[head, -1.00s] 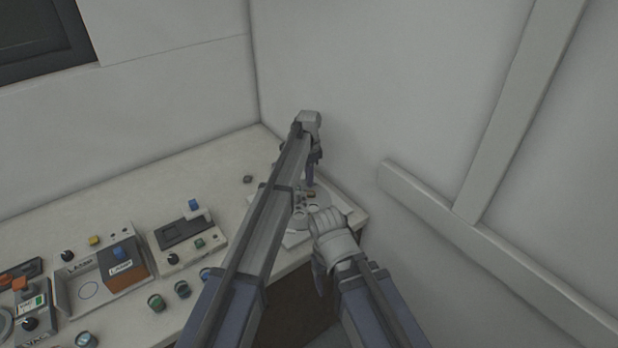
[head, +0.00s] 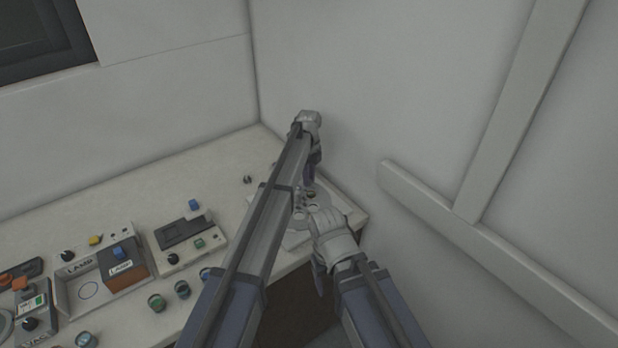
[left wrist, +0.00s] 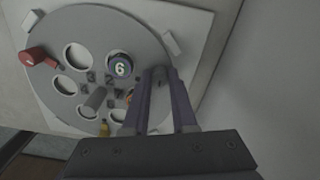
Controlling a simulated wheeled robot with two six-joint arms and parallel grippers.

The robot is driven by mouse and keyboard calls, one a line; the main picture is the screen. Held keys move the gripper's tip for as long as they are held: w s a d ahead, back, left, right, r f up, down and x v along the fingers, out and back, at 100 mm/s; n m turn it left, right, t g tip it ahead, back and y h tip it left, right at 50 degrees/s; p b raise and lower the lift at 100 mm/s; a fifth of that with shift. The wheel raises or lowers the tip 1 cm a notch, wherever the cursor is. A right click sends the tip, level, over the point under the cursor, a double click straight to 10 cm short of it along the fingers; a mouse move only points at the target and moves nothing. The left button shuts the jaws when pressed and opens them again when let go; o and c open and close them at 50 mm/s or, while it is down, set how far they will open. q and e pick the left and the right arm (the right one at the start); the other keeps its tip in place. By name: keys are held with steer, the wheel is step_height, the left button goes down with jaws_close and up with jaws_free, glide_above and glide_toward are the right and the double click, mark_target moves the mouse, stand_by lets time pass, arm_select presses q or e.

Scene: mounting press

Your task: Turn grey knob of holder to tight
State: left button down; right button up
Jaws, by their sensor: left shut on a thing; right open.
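The holder (left wrist: 145,45) is a round grey disc with several holes, on a pale square plate (left wrist: 200,25). A sample marked 6 (left wrist: 121,66) sits in one hole. A red knob (left wrist: 33,56) is at its left edge. My left gripper (left wrist: 158,78) is shut at the disc's right part on a small grey piece, apparently the grey knob; the fingers mostly hide it. In the head view my left gripper (head: 309,174) points down over the holder, which my arms partly hide. My right gripper (head: 319,280) is open and empty, low in front of the bench edge.
A wall stands close behind and right of the holder. Lamp box (head: 120,268), a dark-topped unit (head: 185,235) and several small jars (head: 157,302) stand left on the bench. A small dark knob (head: 247,180) lies nearby.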

arm_select(q)
steer(key=m, duration=0.5)
steer(key=shift+m, duration=0.3)
steer(key=m, duration=0.5)
steer(key=shift+m, duration=0.4)
steer(key=c, duration=0.7)
jaws_free()
steer(key=shift+r, duration=0.15)
step_height(320, 180, up, 8)
steer(key=p, duration=0.8)
steer(key=shift+f, duration=0.2)
